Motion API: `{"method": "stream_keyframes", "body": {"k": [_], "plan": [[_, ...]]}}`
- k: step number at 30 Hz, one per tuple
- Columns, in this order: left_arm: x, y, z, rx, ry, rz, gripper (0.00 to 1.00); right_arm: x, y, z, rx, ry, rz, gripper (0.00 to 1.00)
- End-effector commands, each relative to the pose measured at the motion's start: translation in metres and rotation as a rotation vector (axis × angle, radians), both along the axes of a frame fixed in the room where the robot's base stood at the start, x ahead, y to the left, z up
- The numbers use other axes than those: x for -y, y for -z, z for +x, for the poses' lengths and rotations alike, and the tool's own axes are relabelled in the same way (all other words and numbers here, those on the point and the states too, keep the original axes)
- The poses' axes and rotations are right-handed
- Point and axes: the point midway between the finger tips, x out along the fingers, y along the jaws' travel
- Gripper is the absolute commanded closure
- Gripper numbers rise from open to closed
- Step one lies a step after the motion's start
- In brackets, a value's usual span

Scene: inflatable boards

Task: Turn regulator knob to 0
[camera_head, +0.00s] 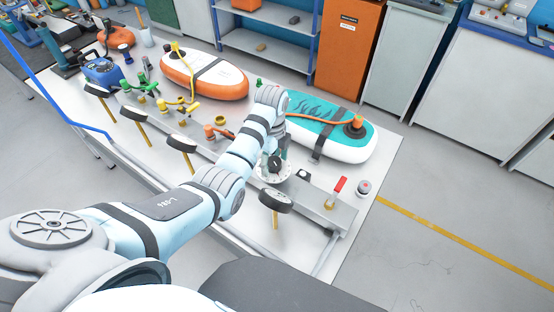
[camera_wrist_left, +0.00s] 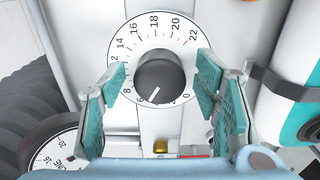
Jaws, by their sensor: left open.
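My left gripper (camera_wrist_left: 164,82) is open, with one teal-padded finger on each side of the knob; contact cannot be told. In the head view my left gripper (camera_head: 278,156) is over the dial (camera_head: 265,174) at the near right part of the table. My right gripper is not in view.
A black round gauge (camera_head: 270,200) sits just nearer than the dial. A teal inflatable board (camera_head: 335,137) lies close behind, and an orange one (camera_head: 205,80) farther left. A red-handled valve (camera_head: 340,186) stands to the right on the metal rail. The floor beyond the table is clear.

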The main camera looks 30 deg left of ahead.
Motion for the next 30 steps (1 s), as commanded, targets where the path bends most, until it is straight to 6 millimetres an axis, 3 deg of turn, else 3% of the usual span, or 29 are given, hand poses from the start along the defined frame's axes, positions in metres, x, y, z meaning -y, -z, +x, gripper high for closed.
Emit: {"method": "stream_keyframes", "body": {"k": [6,15,16,30], "plan": [[-0.0002,0.0007,0.0,0.001,-0.001,0.0,0.44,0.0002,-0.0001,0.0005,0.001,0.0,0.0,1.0],[-0.0001,0.0004,0.0001,0.001,0.0,0.0,0.9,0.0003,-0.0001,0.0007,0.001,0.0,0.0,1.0],[-0.0001,0.0004,0.0001,0.001,0.0,0.0,0.92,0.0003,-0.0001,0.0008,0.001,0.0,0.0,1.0],[-0.0001,0.0002,-0.0001,0.001,-0.103,0.0,0.92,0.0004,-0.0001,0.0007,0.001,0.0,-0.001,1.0]]}}
